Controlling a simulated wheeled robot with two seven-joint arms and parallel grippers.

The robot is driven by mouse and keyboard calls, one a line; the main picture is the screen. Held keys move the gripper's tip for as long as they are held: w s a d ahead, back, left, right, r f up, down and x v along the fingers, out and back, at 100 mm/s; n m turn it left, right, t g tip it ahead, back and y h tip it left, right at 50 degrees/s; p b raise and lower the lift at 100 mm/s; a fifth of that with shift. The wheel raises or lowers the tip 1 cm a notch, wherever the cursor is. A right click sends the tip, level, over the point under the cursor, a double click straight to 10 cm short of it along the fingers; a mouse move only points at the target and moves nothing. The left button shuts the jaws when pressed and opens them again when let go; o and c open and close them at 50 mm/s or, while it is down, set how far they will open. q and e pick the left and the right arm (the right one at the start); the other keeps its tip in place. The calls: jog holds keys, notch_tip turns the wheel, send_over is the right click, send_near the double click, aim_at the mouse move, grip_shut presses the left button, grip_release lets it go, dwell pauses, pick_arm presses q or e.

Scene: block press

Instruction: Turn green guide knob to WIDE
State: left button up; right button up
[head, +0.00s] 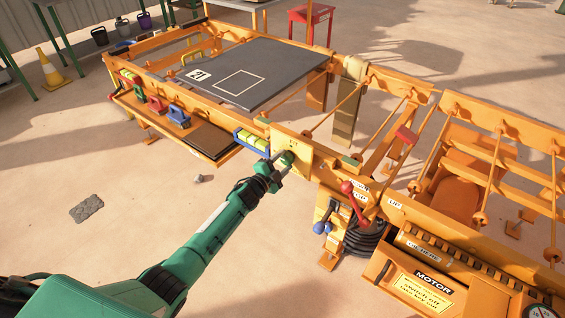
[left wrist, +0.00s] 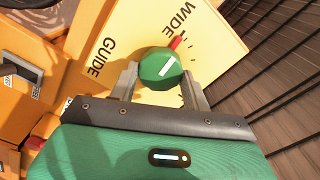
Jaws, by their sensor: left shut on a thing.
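The green guide knob (left wrist: 160,66) sits on a yellow plate (left wrist: 128,25) lettered GUIDE and WIDE. Its white line slants up to the right, toward a red mark (left wrist: 177,43) at the knob's edge beside the word WIDE. My left gripper (left wrist: 158,88) is shut on the knob, one grey finger on each side. In the head view my left gripper (head: 281,164) reaches the plate (head: 294,147) on the orange frame, and the knob is mostly hidden there. My right gripper is not in view.
A red-handled lever (head: 348,189) and a blue ball knob (head: 320,228) are right of the plate. A dark board marked 21 (head: 285,62) lies on the frame behind. A MOTOR box (head: 425,288) is at lower right. The floor left of my arm is mostly clear.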

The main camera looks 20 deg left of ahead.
pick_arm(q)
jog(key=o, duration=1)
jog(key=shift+s, duration=0.1)
jog(key=shift+s+a, duration=0.15)
jog(key=shift+s, duration=0.15)
jog(key=v, duration=1.3)
jog(key=shift+p, duration=0.35)
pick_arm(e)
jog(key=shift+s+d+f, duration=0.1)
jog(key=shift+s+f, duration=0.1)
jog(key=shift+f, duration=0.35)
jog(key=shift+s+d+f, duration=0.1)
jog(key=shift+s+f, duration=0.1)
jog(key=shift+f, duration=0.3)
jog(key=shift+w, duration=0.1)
